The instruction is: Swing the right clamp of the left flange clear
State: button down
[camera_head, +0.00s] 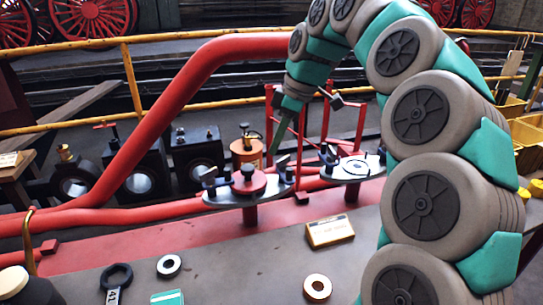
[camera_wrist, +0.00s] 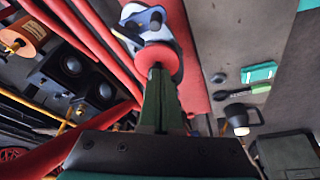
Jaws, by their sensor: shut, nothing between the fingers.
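The left flange (camera_head: 225,193) is a grey plate on a red post, with a red disc (camera_head: 248,183) in its middle. A dark clamp (camera_head: 209,178) stands on its left side, and the right clamp (camera_head: 281,167) is a dark upright part on its right side. My gripper (camera_head: 270,160) reaches down from above, its green fingers shut and empty, with the tips close to the right clamp. I cannot tell whether they touch it. In the wrist view, the fingers (camera_wrist: 157,72) overlap the red disc (camera_wrist: 160,58); the right clamp is not clearly visible there.
A second flange (camera_head: 355,168) with dark clamps stands close to the right. A red frame (camera_head: 328,130) and an orange canister (camera_head: 246,151) stand behind. A thick red pipe (camera_head: 185,90) rises at the left. The bench front holds rings, a wrench (camera_head: 115,280) and a label block (camera_head: 329,231).

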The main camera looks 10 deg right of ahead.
jog(key=shift+w+v, duration=0.1)
jog(key=shift+v, duration=0.8)
jog(key=shift+w+v, duration=0.15)
jog(key=shift+v, duration=0.75)
jog(key=shift+d, duration=0.1)
jog(key=shift+s, duration=0.1)
jog(key=s+a+f+m+g+h, duration=0.1)
jog(key=s+a+f+m, duration=0.1)
jog(key=s+f, duration=0.35)
jog(key=s+a+f+m, duration=0.2)
jog(key=s+a, duration=0.1)
jog(key=s, duration=0.5)
jog(key=s+d+f+m+g+h, duration=0.1)
jog(key=s+d+f+m, duration=0.1)
jog(key=s+f+m, duration=0.2)
jog(key=s+d+f+m+g+h, duration=0.1)
jog(key=s+f+m, duration=0.4)
jog(key=s+f, duration=0.6)
jog(key=s+d, duration=0.1)
jog(key=s, duration=0.4)
jog(key=shift+s+f, duration=0.25)
jog(key=shift+s, duration=0.15)
